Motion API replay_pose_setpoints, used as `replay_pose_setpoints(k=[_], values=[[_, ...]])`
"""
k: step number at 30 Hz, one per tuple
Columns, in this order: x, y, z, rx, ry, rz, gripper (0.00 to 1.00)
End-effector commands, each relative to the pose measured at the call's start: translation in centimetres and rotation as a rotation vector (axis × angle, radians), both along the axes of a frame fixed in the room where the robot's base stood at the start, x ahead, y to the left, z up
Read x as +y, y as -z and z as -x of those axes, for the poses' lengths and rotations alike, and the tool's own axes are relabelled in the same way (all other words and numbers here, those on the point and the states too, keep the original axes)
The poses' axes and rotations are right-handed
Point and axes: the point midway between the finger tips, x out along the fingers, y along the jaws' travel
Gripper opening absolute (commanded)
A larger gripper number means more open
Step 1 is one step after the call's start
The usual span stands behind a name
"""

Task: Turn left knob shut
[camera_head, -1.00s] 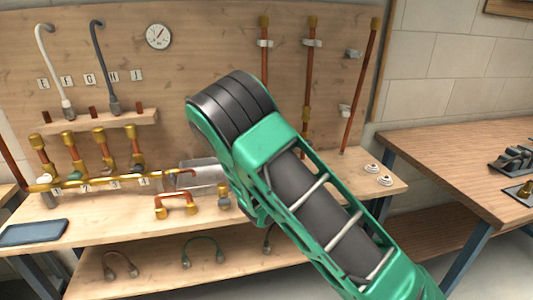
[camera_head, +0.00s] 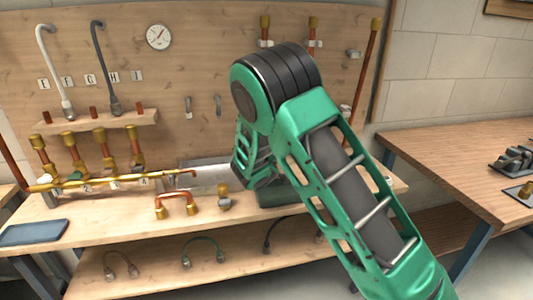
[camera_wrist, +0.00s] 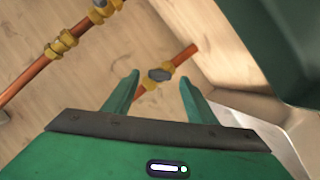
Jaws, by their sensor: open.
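In the wrist view, a dark grey knob (camera_wrist: 160,74) sits on a brass valve on a short copper pipe (camera_wrist: 192,50). My gripper (camera_wrist: 158,78) is open, and its two green fingers point towards this valve, one on each side of the knob in the picture. I cannot tell whether they touch it. A second copper pipe (camera_wrist: 25,82) with brass fittings and another dark knob (camera_wrist: 100,4) runs at the upper left. In the head view my arm hides my fingertips. I cannot match these knobs to the head view with certainty.
A brass manifold (camera_head: 100,182) with upright copper stubs stands at the left of the bench (camera_head: 110,212). A U-shaped copper pipe (camera_head: 176,197) and a small brass valve (camera_head: 224,191) stand near its middle. A dark tablet (camera_head: 34,233) lies front left. Another table (camera_head: 460,165) stands right.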

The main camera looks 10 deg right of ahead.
Motion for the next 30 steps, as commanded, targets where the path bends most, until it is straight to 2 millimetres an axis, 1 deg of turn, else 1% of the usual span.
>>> replay_pose_setpoints(k=[1,3,7,11,18,23,24,30], values=[[-0.2,0.3,-0.7,0.0,0.0,-0.001,0.52],[-0.5,0.5,-1.5,0.0,0.001,0.001,0.52],[-0.7,0.8,-2.4,0.001,0.0,0.001,0.52],[-0.8,0.8,-2.8,-0.001,-0.001,0.0,0.52],[-0.8,0.8,-2.8,0.0,0.0,0.001,0.52],[-0.8,0.8,-2.8,0.0,0.0,0.001,0.13],[-0.8,0.9,-2.8,0.0,0.0,0.001,0.1],[-0.8,0.8,-2.8,0.0,0.0,-0.009,0.1]])
